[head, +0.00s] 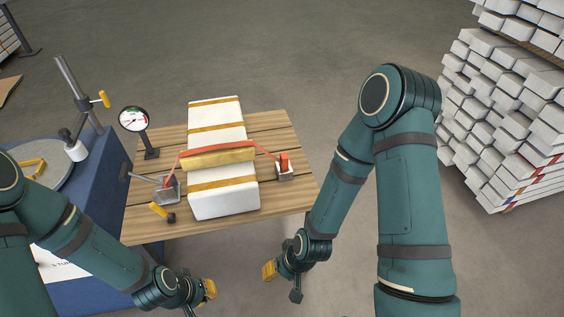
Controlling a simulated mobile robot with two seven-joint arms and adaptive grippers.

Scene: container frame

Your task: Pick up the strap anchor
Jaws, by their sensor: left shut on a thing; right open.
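A red strap (225,146) runs over a white block with gold bands (224,197) on the wooden table. Its left end meets a grey bracket with a lever (168,189). Its right end meets a small grey bracket with a red part (284,172). Either may be the strap anchor; I cannot tell which. My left gripper (208,289) is in front of the table's near edge, apart from both brackets. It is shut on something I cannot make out. My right gripper (269,270) is open in front of the table, below the right bracket.
The wooden table (285,134) also bears a dial gauge (133,120) on a stand and a yellow-handled item (159,210). A blue-sided bench (105,185) with a post stands at the left. White blocks (510,115) are stacked at the right. The floor behind is clear.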

